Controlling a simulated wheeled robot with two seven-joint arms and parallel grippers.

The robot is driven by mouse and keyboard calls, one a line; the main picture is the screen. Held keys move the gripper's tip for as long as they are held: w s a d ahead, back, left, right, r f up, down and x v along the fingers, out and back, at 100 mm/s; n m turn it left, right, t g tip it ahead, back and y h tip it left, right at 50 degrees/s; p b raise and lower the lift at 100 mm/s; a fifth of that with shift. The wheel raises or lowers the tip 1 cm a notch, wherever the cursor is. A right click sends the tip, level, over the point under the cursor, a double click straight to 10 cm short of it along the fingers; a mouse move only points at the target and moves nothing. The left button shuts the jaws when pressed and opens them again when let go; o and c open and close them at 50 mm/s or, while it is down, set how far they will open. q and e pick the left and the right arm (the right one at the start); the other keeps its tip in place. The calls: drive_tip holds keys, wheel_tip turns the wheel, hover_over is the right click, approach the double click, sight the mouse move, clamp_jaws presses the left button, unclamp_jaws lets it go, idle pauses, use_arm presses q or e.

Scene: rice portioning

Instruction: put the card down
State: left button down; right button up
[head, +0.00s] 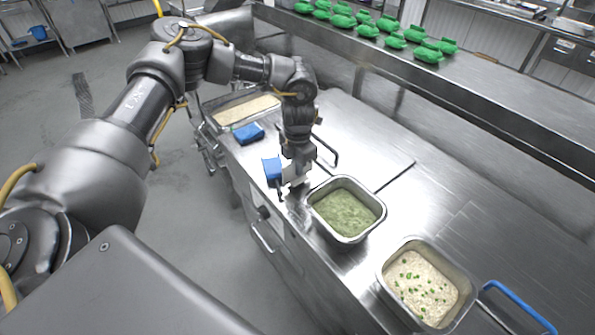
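My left gripper (292,184) points down over the near edge of the steel counter, just left of the green-filled pan. A small pale flat piece (293,174), which looks like the card, shows at its fingers. The fingers are small and partly covered, so I cannot tell whether they grip it or whether it touches the counter. A blue block-like thing (272,168) is right beside the gripper on its left. My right gripper is not in view.
A steel pan with green food (366,231) and a pan of rice with green bits (388,277) stand to the right. Several green containers (428,54) line the shelf.

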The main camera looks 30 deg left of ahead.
use_arm(q)
drive_tip(key=s+d+r+b, duration=0.5)
drive_tip(key=s+d+r, duration=0.1)
drive_tip(key=s+r, duration=0.5)
drive_tip(key=shift+s+d+r, duration=0.4)
drive_tip(key=shift+s, duration=0.3)
